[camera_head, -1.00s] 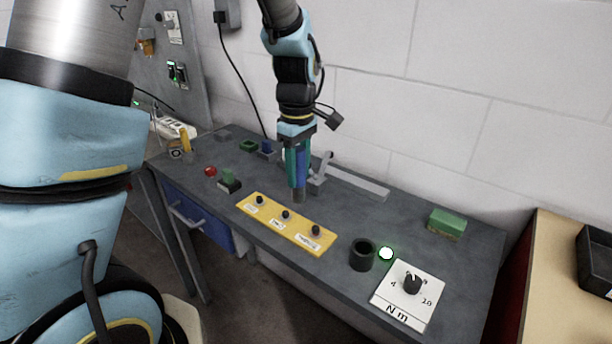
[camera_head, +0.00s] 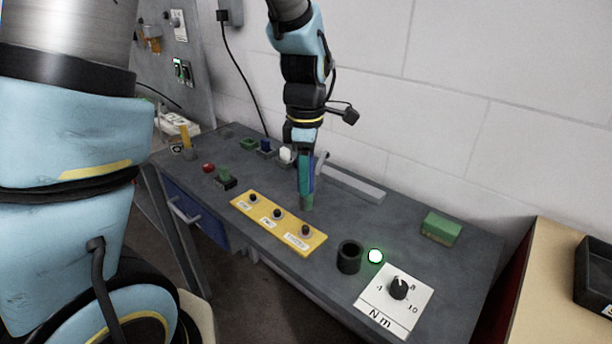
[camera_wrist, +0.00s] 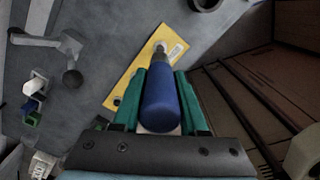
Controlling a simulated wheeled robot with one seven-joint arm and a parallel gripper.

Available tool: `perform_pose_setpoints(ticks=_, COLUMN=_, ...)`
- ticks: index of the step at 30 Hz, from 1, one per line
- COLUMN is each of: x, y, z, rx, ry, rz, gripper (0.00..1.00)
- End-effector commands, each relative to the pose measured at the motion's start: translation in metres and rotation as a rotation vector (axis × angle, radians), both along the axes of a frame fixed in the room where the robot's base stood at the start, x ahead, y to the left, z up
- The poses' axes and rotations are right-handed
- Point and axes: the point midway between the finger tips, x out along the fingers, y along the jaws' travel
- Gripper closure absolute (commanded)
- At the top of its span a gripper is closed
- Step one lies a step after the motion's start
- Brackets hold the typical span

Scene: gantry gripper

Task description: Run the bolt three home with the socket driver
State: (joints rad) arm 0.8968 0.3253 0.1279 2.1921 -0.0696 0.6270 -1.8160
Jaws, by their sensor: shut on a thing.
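My gripper (camera_head: 305,172) is shut on the socket driver, which points down over the bench. The driver's blue handle (camera_wrist: 163,100) lies between the teal fingers in the wrist view. Its grey socket (camera_head: 306,202) appears just behind and above the rightmost bolt (camera_head: 305,230) in the head view; I cannot tell the exact gap. The yellow plate (camera_head: 262,227) carries three dark-headed bolts in a row with white labels. The rightmost label seems to read three. In the wrist view the socket (camera_wrist: 160,50) overlaps the plate's far end and hides what is under it.
A dark cup (camera_head: 349,257) stands right of the plate, beside a lit green-white lamp (camera_head: 376,256) and an N m dial card (camera_head: 396,302). A green block (camera_head: 441,228) is at the right. A grey bracket with a bar (camera_head: 350,183) lies behind my gripper. Small blocks sit at left.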

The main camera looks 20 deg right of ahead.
Motion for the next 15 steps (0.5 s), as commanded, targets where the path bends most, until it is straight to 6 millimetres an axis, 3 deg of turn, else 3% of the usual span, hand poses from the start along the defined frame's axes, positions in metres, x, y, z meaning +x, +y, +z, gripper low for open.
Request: perform_pose_setpoints(ticks=15, x=0.0, y=0.0, z=-0.039, rx=0.0, ry=0.001, rz=0.0, gripper=1.0)
